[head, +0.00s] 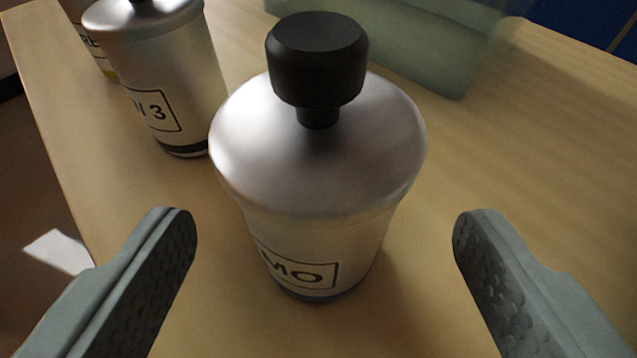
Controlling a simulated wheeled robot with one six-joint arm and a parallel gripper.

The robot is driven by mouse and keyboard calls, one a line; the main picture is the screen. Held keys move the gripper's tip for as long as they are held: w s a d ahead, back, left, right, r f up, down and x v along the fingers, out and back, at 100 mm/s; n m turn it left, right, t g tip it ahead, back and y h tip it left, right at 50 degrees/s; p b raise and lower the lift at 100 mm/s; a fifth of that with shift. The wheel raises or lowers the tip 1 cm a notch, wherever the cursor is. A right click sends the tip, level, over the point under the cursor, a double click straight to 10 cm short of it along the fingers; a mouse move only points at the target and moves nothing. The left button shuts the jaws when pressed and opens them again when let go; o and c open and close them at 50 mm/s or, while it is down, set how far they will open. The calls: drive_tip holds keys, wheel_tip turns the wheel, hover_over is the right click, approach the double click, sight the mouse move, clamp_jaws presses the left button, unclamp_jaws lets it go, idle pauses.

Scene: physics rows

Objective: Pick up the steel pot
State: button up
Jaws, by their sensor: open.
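A steel pot (318,165) with a black knob (317,60) on top stands upright on the wooden table, in the middle of the head view. A label with the letters "MO" shows low on its front. My gripper (322,228) is open, with one grey finger at the lower left and the other at the lower right. The pot appears between the two fingers in the picture, with a visible gap on each side. I see no contact.
A second steel container (173,80) labelled with a "3" stands behind to the left, with another labelled one partly hidden beyond it. A translucent greenish bin (425,50) stands at the back. The wooden table (520,150) is bare at right; its left edge is near.

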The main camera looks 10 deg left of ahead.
sight(316, 246)
drive_tip(key=shift+x, duration=2.55)
drive_tip(key=shift+s+a+f, duration=0.1)
drive_tip(key=shift+f, duration=0.1)
drive_tip(key=c, duration=1.3)
